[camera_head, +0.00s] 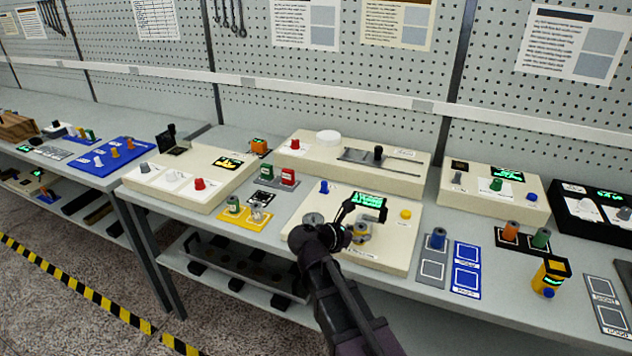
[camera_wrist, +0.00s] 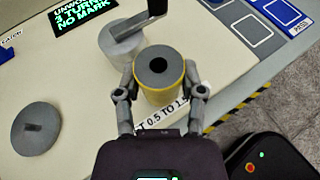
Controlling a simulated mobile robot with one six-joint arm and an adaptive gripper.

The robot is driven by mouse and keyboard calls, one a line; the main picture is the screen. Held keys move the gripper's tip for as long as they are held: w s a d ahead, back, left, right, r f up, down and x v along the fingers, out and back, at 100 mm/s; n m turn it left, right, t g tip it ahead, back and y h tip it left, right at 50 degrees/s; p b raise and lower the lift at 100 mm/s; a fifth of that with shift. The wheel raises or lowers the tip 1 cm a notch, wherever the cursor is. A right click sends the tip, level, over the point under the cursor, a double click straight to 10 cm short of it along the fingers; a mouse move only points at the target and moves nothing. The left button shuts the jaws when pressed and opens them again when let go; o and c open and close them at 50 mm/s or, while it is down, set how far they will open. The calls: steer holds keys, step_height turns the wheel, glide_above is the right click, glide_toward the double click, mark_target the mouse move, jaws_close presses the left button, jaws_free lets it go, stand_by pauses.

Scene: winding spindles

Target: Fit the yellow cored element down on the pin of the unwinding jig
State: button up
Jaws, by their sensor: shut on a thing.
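The yellow cored element (camera_wrist: 165,90) is a short upright cylinder with a grey top and a dark central hole. My gripper (camera_wrist: 160,78) is shut on it, one finger at each side. In the head view the yellow element (camera_head: 361,231) shows just right of my gripper (camera_head: 350,234), over the cream unwinding jig (camera_head: 395,255). A grey cylinder with a crank arm (camera_wrist: 122,40) stands close behind the element.
A green-lettered display (camera_wrist: 85,22) is behind. In the head view a blue knob (camera_head: 324,187) and a yellow button (camera_head: 405,214) flank the display. Coloured spools stand on the bench to the right.

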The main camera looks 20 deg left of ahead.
steer(key=shift+a, duration=0.2)
steer(key=w+a+r+p, duration=0.3)
steer(key=a+r+p, duration=0.1)
steer(key=a, duration=0.3)
steer(key=w+a+r+p, duration=0.3)
steer(key=a+r, duration=0.1)
steer(key=a, duration=0.3)
steer(key=shift+w+a+p, duration=0.35)
steer(key=shift+a+p, duration=0.05)
steer(key=shift+f, duration=0.15)
steer(key=b, duration=0.6)
glide_above(312, 219)
steer(key=shift+f, duration=2.8)
steer(key=shift+f+b, duration=1.7)
steer(key=shift+f, duration=0.1)
steer(key=o, duration=1.2)
steer(key=shift+o, duration=0.2)
steer(key=shift+r, duration=0.2)
